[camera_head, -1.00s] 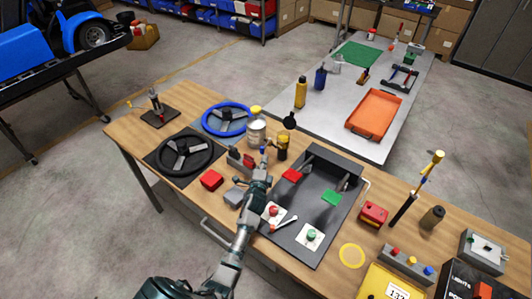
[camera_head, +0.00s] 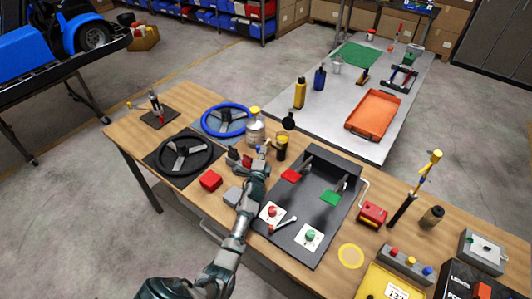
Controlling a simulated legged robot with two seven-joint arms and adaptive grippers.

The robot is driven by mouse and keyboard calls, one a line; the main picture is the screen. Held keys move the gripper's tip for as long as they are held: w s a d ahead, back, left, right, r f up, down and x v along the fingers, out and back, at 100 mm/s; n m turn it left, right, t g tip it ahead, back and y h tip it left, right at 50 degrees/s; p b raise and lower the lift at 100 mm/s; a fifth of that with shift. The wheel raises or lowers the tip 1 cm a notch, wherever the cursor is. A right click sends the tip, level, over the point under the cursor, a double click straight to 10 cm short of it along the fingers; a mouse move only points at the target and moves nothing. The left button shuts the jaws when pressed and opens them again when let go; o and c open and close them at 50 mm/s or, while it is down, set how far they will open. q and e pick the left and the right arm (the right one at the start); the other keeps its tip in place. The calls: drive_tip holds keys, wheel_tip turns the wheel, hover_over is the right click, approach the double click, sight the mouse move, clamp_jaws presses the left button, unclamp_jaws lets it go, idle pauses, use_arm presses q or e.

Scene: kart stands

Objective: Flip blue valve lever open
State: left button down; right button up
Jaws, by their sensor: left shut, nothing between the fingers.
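My left gripper (camera_head: 261,155) reaches up from the bottom over the wooden workbench and is shut with nothing in it. Its tip is at a small valve fitting (camera_head: 266,145), between the silvery can and the black and yellow cylinder. A small spot of blue shows by the fingertips, and the gripper hides most of it. I cannot tell the lever's angle or whether the fingers touch it. My right gripper is not in view.
A silvery can (camera_head: 255,133) and a black-and-yellow cylinder (camera_head: 281,148) stand close to the gripper. A blue steering wheel (camera_head: 227,120) and a black one (camera_head: 184,152) lie left. A dark pedal tray (camera_head: 335,218) is right, with a red block (camera_head: 210,181) nearer left.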

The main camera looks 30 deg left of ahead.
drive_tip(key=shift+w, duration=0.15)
use_arm(q)
drive_tip(key=v, duration=1.2)
drive_tip(key=shift+d+f, duration=0.1)
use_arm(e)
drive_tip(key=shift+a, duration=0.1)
use_arm(q)
drive_tip(key=shift+w+d+g+y+p, duration=0.3)
drive_tip(key=shift+w+d+p, duration=0.05)
drive_tip(key=shift+w+p, duration=0.3)
drive_tip(key=shift+w+n+y+p, duration=0.25)
drive_tip(key=shift+n+y+p, duration=0.2)
drive_tip(key=shift+n+y, duration=0.25)
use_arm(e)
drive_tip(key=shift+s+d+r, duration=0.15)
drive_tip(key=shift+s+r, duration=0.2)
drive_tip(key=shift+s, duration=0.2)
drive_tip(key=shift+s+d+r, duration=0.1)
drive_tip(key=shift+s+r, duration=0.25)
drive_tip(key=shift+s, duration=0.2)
use_arm(q)
drive_tip(key=x, duration=1)
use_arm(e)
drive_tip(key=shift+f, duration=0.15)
